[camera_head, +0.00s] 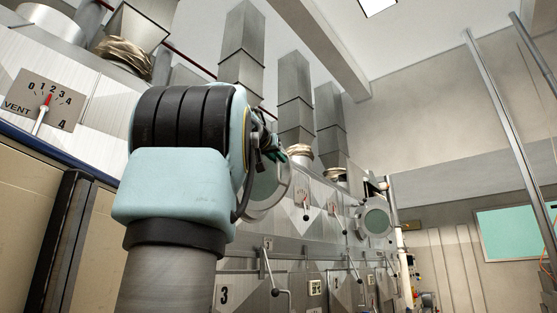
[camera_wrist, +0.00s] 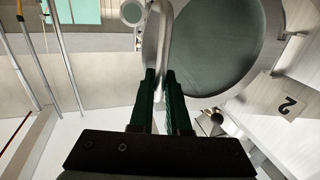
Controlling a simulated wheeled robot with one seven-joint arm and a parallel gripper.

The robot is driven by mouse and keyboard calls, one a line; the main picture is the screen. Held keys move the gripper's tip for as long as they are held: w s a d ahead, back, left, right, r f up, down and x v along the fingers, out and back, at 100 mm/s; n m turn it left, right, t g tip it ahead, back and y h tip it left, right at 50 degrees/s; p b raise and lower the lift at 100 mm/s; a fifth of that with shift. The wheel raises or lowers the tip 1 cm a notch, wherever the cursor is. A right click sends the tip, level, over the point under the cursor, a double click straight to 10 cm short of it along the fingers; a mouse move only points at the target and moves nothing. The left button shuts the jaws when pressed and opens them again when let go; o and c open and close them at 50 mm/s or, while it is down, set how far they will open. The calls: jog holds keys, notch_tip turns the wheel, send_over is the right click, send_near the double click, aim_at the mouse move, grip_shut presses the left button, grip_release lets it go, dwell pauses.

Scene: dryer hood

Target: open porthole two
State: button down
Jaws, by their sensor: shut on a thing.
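Porthole two is a round dark-green glass in a pale metal rim; it fills the upper middle of the wrist view (camera_wrist: 222,48), beside a plate marked 2 (camera_wrist: 288,106). In the head view a round porthole (camera_head: 264,190) shows partly behind my arm. My gripper (camera_wrist: 161,76) has its two dark-green fingers closed on a pale metal bar at the porthole's left edge. Whether this bar is a handle or part of the rim I cannot tell. In the head view my wrist hides most of the gripper.
Another round porthole (camera_head: 377,222) stands further along the wall. Levers (camera_head: 273,275) stick out below, near a plate marked 3 (camera_head: 224,295). A vent dial (camera_head: 44,102) is at the left. Steel ducts (camera_head: 243,55) rise above; open room lies to the right.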

jog(key=c, duration=0.9)
grip_release()
jog(key=b+v, duration=0.3)
jog(key=v, duration=0.7)
jog(key=shift+s+a+b, duration=0.15)
jog(key=shift+s+b, duration=0.15)
jog(key=shift+s, duration=0.05)
